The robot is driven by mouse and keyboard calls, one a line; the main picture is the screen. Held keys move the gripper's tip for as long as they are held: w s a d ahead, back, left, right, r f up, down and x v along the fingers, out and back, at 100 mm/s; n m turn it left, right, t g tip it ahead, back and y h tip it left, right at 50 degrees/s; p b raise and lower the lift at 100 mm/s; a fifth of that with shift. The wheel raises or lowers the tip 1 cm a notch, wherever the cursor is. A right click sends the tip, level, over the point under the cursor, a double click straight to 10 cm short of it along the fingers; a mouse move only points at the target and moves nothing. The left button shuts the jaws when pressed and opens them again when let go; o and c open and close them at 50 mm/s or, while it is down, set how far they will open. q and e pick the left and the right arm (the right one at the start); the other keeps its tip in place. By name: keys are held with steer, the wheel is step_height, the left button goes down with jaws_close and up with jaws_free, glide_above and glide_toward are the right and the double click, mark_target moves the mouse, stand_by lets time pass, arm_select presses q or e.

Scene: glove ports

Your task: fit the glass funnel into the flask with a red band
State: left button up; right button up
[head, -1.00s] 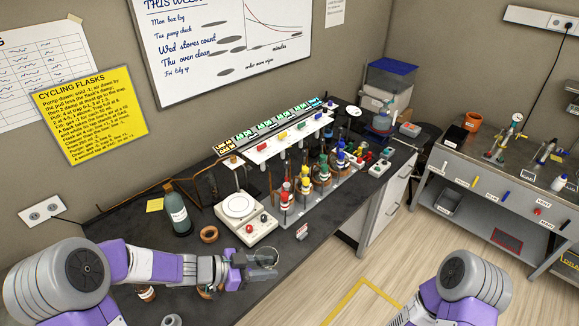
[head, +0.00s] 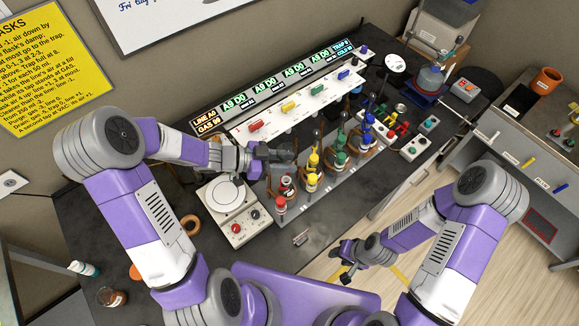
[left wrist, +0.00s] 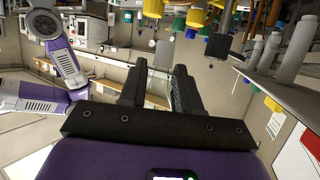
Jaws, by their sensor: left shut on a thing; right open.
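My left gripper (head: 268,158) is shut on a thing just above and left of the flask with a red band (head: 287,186). I take this thing for the glass funnel, but it is clear and small and its outline does not show plainly. The red-band flask stands at the near left end of the flask row, and the gripper and funnel appear apart from it. In the left wrist view, the two dark fingers (left wrist: 158,82) show with a gap between them. My right gripper (head: 345,262) is open and empty in front of the bench.
Yellow (head: 313,165), green (head: 340,150) and blue (head: 366,130) flasks stand in a row beyond the red one. A white hotplate (head: 227,200) is left of it. A panel with coloured taps (head: 290,105) runs behind. The bench front is mostly clear.

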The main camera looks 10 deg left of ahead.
arm_select(q)
glide_above(284, 178)
steer(key=s, duration=0.1)
steer(key=f, duration=0.4)
steer(key=shift+d+f, duration=0.15)
steer(key=shift+d, duration=0.1)
step_height(284, 178, down, 3)
steer(key=shift+f+b, duration=0.1)
steer(key=shift+b, duration=0.25)
jaws_close()
steer(key=shift+f, duration=0.45)
steer(key=o, duration=1)
jaws_free()
steer(key=shift+w, duration=0.1)
steer(key=shift+o, duration=0.2)
steer(key=shift+a+r, duration=0.1)
steer(key=shift+r, duration=0.05)
steer(key=v, duration=1.1)
steer(key=shift+a+r, duration=0.15)
steer(key=shift+a, duration=0.15)
